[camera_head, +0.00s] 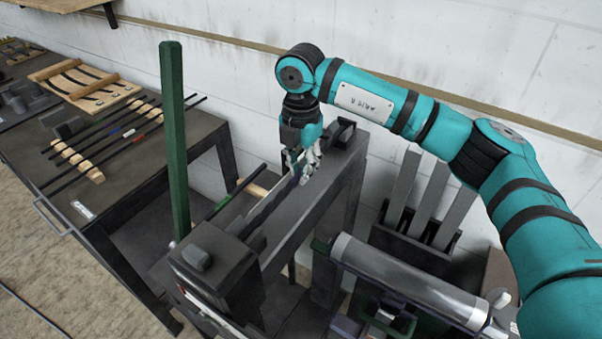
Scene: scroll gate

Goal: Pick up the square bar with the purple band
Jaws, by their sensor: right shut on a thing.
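My right gripper (301,170) reaches down over the long grey machine bed in the middle. Its fingers are shut on a dark square bar (268,208) that lies lengthwise along the bed. A small purplish patch shows on the bar just below the fingertips; the fingers partly hide it. The bar's near end meets the dark block (213,262) at the front of the bed. I cannot tell whether the bar is lifted off the bed. My left gripper is not in view.
A tall green post (174,130) stands left of the machine. A dark bench (200,132) at left holds several thin bars on wooden racks (78,160), some with coloured bands. A grey cylinder (405,277) lies at front right, before upright grey slats (428,203). A wall stands behind.

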